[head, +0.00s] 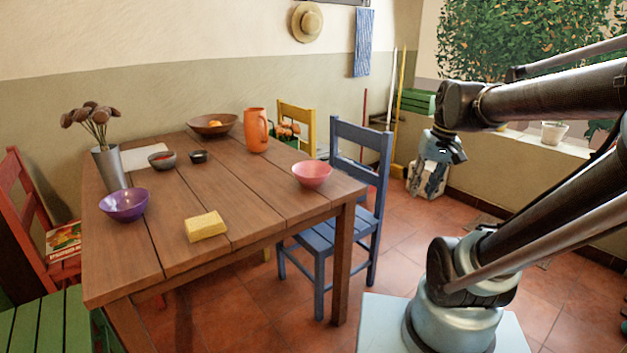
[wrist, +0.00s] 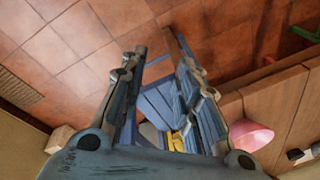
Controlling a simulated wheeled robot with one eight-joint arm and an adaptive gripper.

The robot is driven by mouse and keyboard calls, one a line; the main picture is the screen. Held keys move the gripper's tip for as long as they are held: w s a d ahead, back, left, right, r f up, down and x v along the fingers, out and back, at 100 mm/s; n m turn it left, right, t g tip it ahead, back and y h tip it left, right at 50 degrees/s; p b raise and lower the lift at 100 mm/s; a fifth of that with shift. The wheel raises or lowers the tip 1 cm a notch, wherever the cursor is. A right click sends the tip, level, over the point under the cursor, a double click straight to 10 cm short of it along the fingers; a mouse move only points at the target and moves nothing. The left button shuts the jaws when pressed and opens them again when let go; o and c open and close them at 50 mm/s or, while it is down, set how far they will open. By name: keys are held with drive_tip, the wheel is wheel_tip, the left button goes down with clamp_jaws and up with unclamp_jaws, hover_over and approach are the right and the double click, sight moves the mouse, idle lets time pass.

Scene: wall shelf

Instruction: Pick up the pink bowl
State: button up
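The pink bowl (head: 312,174) stands upright on the wooden table (head: 250,200), near its right corner, in the head view. It also shows at the right in the wrist view (wrist: 250,135), partly hidden behind a gripper finger. My gripper (head: 430,178) hangs in the air to the right of the table, beyond the blue chair, apart from the bowl. In the wrist view my gripper (wrist: 160,65) has its two fingers spread wide with nothing held between them; the floor and the blue chair show through the gap.
The blue chair (head: 345,235) stands at the table's right end, between table and gripper. A yellow sponge (head: 206,226), purple bowl (head: 124,204), orange pitcher (head: 256,130), wooden bowl (head: 212,124) and vase (head: 110,168) stand on the table. The tabletop around the pink bowl is clear.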

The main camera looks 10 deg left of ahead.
drive_tip(key=w+a+r+n+g+y, duration=0.2)
drive_tip(key=w+a+r, duration=0.5)
drive_tip(key=w+a, duration=0.45)
drive_tip(key=n+g, duration=0.2)
approach(327, 168)
drive_tip(key=shift+y, duration=0.4)
drive_tip(key=x, duration=1)
drive_tip(key=shift+d+f, duration=0.25)
drive_tip(key=shift+f, duration=0.05)
clamp_jaws()
